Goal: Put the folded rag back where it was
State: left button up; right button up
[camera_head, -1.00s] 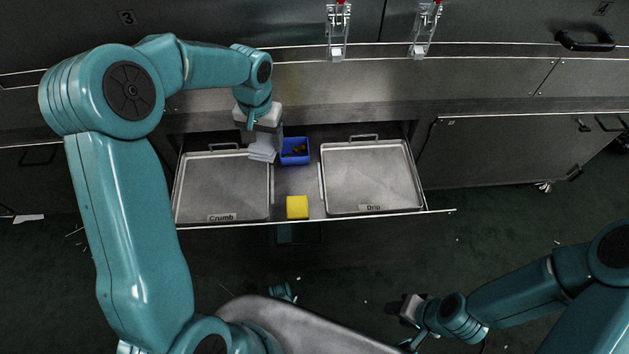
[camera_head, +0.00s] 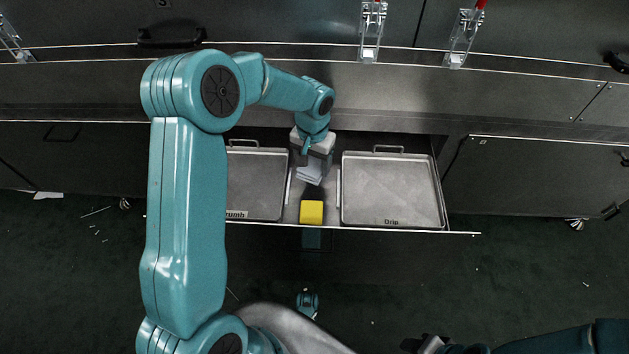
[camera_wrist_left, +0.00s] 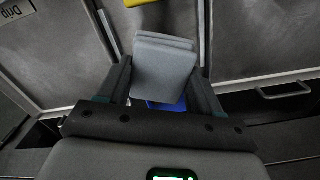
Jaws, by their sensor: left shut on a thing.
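The folded rag (camera_head: 311,174), light grey, is held by my left gripper (camera_head: 313,158) over the middle strip of the open drawer, between the Crumb tray and the Drip tray. In the left wrist view the rag (camera_wrist_left: 165,72) sits between the two dark fingers (camera_wrist_left: 162,85). A sliver of a blue bin (camera_wrist_left: 168,106) shows below it; in the head view the rag and gripper hide this bin. I cannot tell whether the rag touches anything below. My right gripper (camera_head: 428,345) is partly cut off at the bottom edge, and its jaws are unclear.
The Crumb tray (camera_head: 257,185) lies left, partly behind my left arm; the Drip tray (camera_head: 392,190) lies right. A yellow block (camera_head: 311,212) sits at the front of the middle strip. The drawer's front edge (camera_head: 400,231) is thin; the dark counter front is behind.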

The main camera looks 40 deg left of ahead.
pick_arm(q)
notch_tip(320, 180, down, 3)
jog(key=shift+r, duration=0.1)
notch_tip(320, 180, down, 4)
jog(key=shift+r+b, duration=0.1)
jog(key=shift+b, duration=0.75)
jog(key=shift+r, duration=0.1)
jog(key=shift+f, duration=0.2)
jog(key=o, duration=0.9)
jog(key=shift+r, duration=0.15)
